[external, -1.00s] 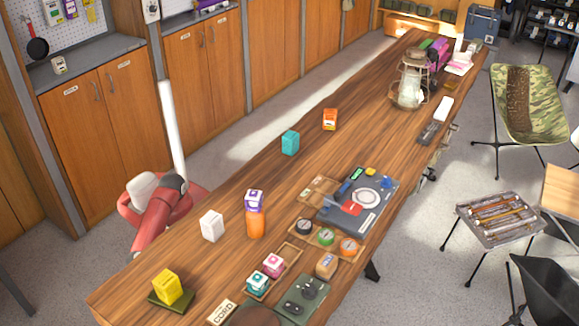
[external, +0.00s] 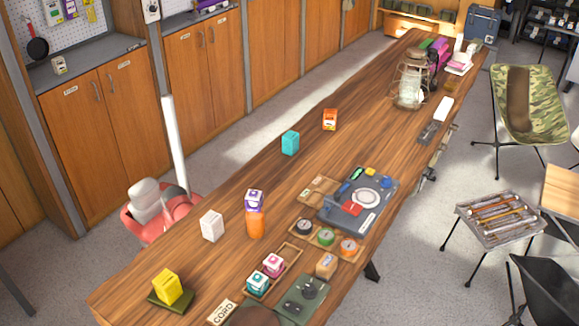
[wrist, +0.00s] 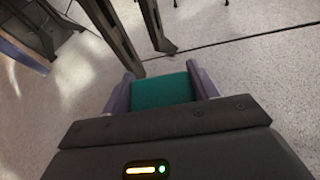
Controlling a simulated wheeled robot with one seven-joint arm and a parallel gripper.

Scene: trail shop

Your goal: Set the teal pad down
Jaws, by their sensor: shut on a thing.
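In the wrist view, the teal pad (wrist: 163,93) is a flat-faced block between the two grey-purple fingers of my gripper (wrist: 162,86). My gripper is shut on it, with a finger against each side. Its lower part is hidden by the gripper body. Pale speckled floor shows beyond the pad. In the external view neither my gripper nor the pad can be seen; my base and column stand at the left side of the long wooden table.
Dark legs (wrist: 112,30) stand near my gripper in the wrist view. Cabinets (external: 105,125) line the wall.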

